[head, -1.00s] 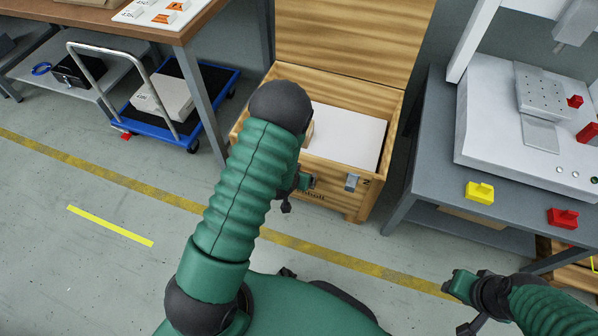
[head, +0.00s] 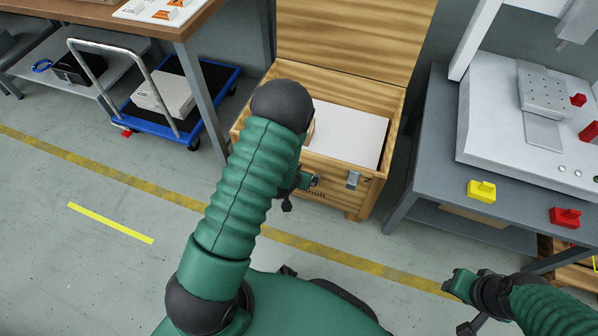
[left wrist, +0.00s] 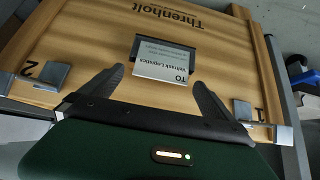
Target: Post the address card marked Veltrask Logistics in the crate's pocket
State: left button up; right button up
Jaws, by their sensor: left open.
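The wooden crate (head: 340,183) stands ahead with its lid raised. In the left wrist view, its front shows upside down, with the word Threnholt and a dark-framed pocket (left wrist: 137,46). The address card (left wrist: 160,71) reads TO Veltrask Logistics. Its far part looks greyed, behind the pocket's face; its white near part stands out of the pocket. My left gripper (left wrist: 158,80) is open, one finger on each side of the card's near end, with gaps visible. In the head view my arm mostly hides this gripper (head: 303,180). My right gripper (head: 456,284) is away at lower right; its jaws are unclear.
Latches marked 2 (left wrist: 52,76) and 1 (left wrist: 244,111) flank the pocket. A white slab (head: 345,135) lies inside the crate. A grey bench (head: 425,150) with a machine stands right. A blue trolley (head: 215,88) stands left. The floor in front is clear.

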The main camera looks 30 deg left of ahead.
pick_arm(q)
jog(key=p+v, duration=1.1)
jog(key=v, duration=0.5)
jog(key=shift+s+r+p, duration=0.25)
jog(key=shift+r+p, duration=0.1)
jog(key=shift+p, duration=0.05)
